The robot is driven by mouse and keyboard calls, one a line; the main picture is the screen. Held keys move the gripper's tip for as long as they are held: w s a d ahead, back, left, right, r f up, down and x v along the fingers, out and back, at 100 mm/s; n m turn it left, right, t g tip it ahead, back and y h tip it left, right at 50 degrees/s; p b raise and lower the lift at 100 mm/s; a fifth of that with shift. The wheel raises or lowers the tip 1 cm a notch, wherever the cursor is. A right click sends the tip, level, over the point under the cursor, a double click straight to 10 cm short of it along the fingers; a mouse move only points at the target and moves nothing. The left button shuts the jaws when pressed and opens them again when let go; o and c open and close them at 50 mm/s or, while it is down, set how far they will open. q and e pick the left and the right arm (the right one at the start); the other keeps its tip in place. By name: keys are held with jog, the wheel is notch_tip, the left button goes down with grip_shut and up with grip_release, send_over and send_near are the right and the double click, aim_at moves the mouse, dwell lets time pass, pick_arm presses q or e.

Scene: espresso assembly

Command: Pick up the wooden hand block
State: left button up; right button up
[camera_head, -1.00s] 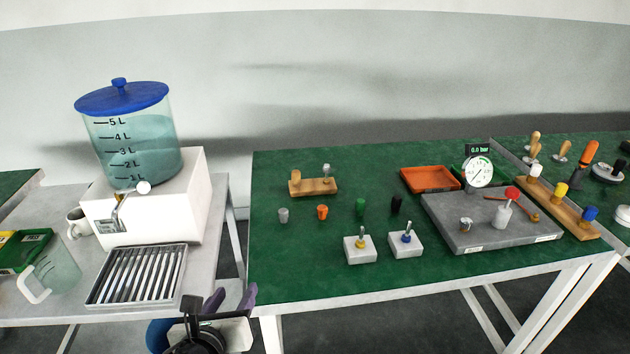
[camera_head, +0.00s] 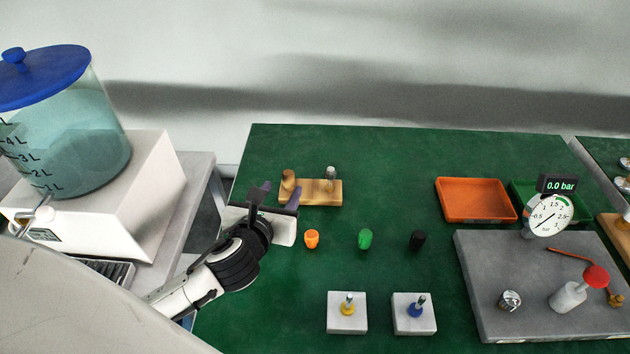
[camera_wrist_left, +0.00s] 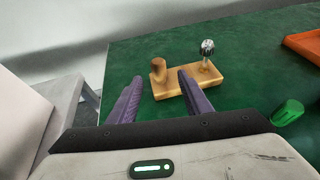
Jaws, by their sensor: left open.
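The wooden hand block (camera_head: 318,194) lies on the green table, with a brown wooden knob (camera_head: 287,179) at its left end and a metal-topped peg (camera_head: 330,175) toward its right. My left gripper (camera_head: 279,194) is open and empty, with purple fingers, just left of and in front of the block. In the left wrist view the block (camera_wrist_left: 222,80) lies ahead of and mostly right of the open fingers (camera_wrist_left: 157,94); the right fingertip overlaps its front edge in the picture. I cannot tell whether they touch. My right gripper is not in view.
Orange (camera_head: 312,239), green (camera_head: 365,238) and black (camera_head: 417,240) pieces stand in front of the block. White blocks with yellow (camera_head: 347,324) and blue (camera_head: 414,326) pieces stand nearer. An orange tray (camera_head: 477,214) and a grey plate (camera_head: 500,258) are right. A water-tank machine stands left.

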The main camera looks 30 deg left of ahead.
aim_at(286, 179)
pick_arm(q)
jog(key=shift+x, duration=1)
jog(key=x, duration=0.5)
jog(key=shift+w+a+r, duration=0.15)
jog(key=shift+w+a, duration=0.05)
jog(key=shift+w, duration=0.2)
jog(key=shift+c, duration=0.3)
grip_shut()
